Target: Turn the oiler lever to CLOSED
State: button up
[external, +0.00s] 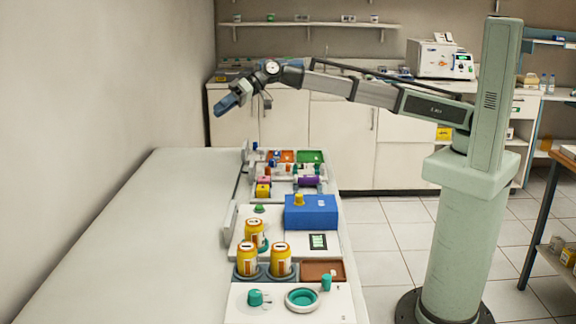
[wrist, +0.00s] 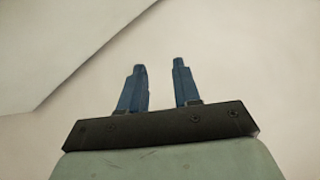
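No part is legibly marked as the oiler lever or CLOSED, so I cannot tell which one it is. Candidates in the external view are a teal knob (external: 256,298) on the near white panel, a small upright teal piece (external: 326,282) at that panel's back right, and a yellow knob (external: 299,200) on top of a blue box (external: 312,214). My gripper (external: 226,104) is high above the far part of the table, left of the devices and touching nothing. In the wrist view its two blue fingers (wrist: 159,66) are apart with nothing between them.
Several yellow jars (external: 254,233) stand near a small display (external: 318,241). A teal ring (external: 302,299) sits on the near panel. Colored trays and small parts (external: 309,157) fill the table's far right. The table's left side (external: 150,230) is bare, beside a wall.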

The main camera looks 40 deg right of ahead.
jog(key=s+a+f+n+g+h, duration=0.1)
jog(key=s+a+f+n+h, duration=0.2)
jog(key=s, duration=0.7)
jog(key=s+a+f+n+h, duration=0.2)
jog(key=s+f+n, duration=0.1)
jog(key=s, duration=0.8)
jog(key=s+a+f+n+g+h, duration=0.1)
jog(key=s+a+f+n+h, duration=0.2)
jog(key=s, duration=0.7)
jog(key=x, duration=1.3)
jog(key=shift+w+a, duration=0.15)
jog(key=shift+w, duration=0.05)
jog(key=shift+c, duration=0.2)
grip_shut()
